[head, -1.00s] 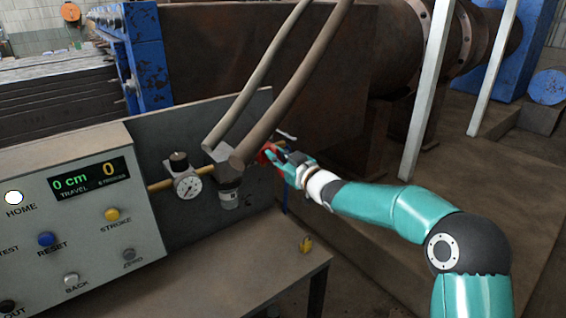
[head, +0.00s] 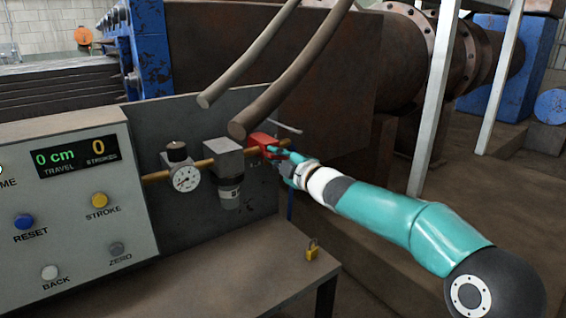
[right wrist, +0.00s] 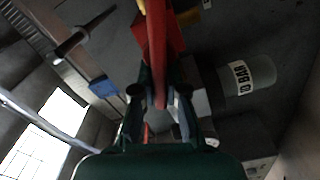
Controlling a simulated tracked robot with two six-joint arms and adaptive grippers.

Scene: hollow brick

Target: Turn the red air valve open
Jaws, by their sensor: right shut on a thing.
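The red air valve (head: 262,141) sits on the brass pipe at the right end of the grey back plate, right of the filter unit. My right gripper (head: 279,155) is at the valve, its arm coming in from the right. In the right wrist view the red valve handle (right wrist: 157,45) runs lengthwise down between the two fingers (right wrist: 158,97), which are shut on it. In the head view the gripper hides part of the handle, and I cannot tell its exact angle. My left gripper is not in view.
A pressure gauge (head: 186,178) and a filter unit (head: 228,172) share the pipe. Two thick hoses (head: 290,75) hang in front, above the valve. A control panel (head: 70,200) stands at left.

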